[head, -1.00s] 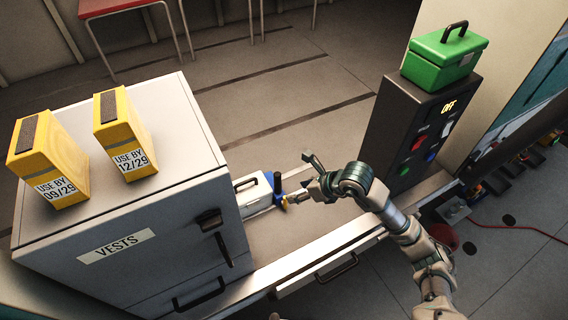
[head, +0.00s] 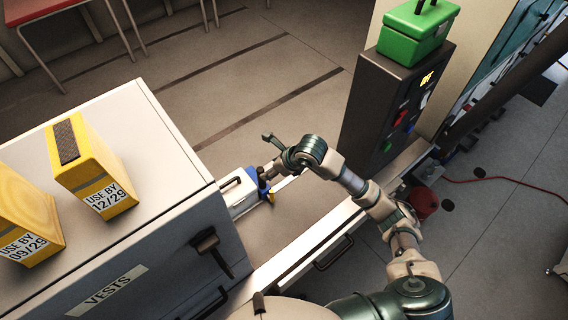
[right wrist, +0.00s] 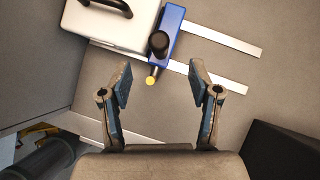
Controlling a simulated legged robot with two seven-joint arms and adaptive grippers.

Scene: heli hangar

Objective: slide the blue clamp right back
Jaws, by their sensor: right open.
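The blue clamp (head: 263,186) stands on the counter against the right side of a white case (head: 240,192). In the right wrist view the clamp (right wrist: 171,38) has a black knob (right wrist: 158,43) and a yellow tip (right wrist: 151,80), and it sits across two pale rails (right wrist: 225,40). My right gripper (head: 267,158) is just beside the clamp and partly covers it in the head view. In the right wrist view the gripper (right wrist: 162,82) is open and empty, its fingers apart, with the yellow tip close to the gap between them. My left gripper is out of view.
A grey cabinet (head: 160,270) labelled VESTS stands left of the case, with yellow boxes (head: 95,175) on top. A dark switch panel (head: 375,115) with a green toolbox (head: 415,38) stands to the right. The counter (head: 300,215) between is mostly clear.

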